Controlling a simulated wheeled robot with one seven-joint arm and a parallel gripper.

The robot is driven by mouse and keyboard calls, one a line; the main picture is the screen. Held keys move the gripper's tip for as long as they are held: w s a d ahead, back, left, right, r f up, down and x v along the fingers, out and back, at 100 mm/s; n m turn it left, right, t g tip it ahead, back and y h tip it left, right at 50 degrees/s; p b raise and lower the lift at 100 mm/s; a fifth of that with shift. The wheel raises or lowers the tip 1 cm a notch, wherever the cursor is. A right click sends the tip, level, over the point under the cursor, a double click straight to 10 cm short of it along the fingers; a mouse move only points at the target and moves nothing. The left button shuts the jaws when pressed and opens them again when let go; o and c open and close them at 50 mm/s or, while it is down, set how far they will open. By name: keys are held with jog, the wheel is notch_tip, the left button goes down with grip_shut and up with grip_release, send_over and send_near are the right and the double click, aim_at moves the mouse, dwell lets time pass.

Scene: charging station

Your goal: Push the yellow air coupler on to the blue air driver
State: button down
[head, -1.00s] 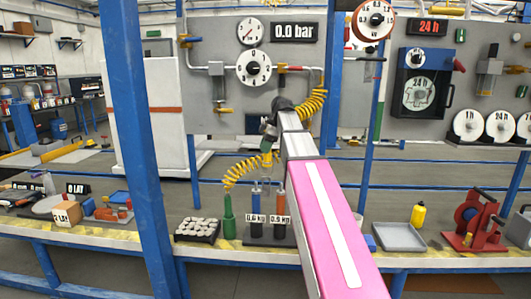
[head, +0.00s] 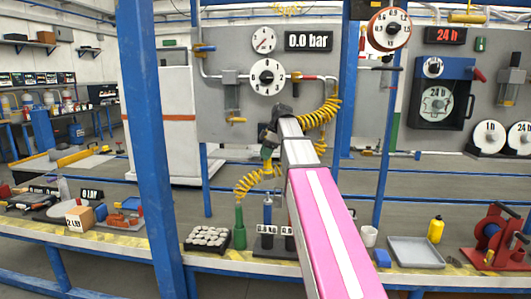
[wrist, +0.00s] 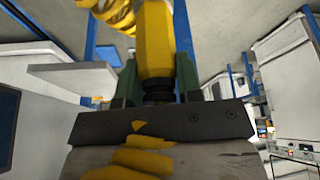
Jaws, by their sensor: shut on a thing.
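My gripper (head: 268,152) is shut on the yellow air coupler (wrist: 157,40), which stands between the two green fingers in the wrist view. A dark ring shows at the coupler's near end. The yellow coiled hose (head: 258,182) hangs beside the gripper in the head view. The blue air driver (head: 267,212) stands upright in a dark holder on the bench, below my gripper in the picture and apart from it. The blue driver does not show clearly in the wrist view.
A green bottle-shaped driver (head: 239,228) and a black tray of pale pieces (head: 208,238) stand left of the blue driver. My pink arm covers the bench to its right. A blue post (head: 150,150) stands at left. A grey tray (head: 415,252) lies farther right.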

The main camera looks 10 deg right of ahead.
aim_at(266, 169)
jog(key=shift+f, duration=2.45)
jog(key=shift+f, duration=2.65)
jog(key=c, duration=0.7)
grip_release()
jog(key=v, duration=1)
jog(key=shift+d+r, duration=0.15)
jog(key=shift+r, duration=0.25)
jog(key=shift+s, duration=0.1)
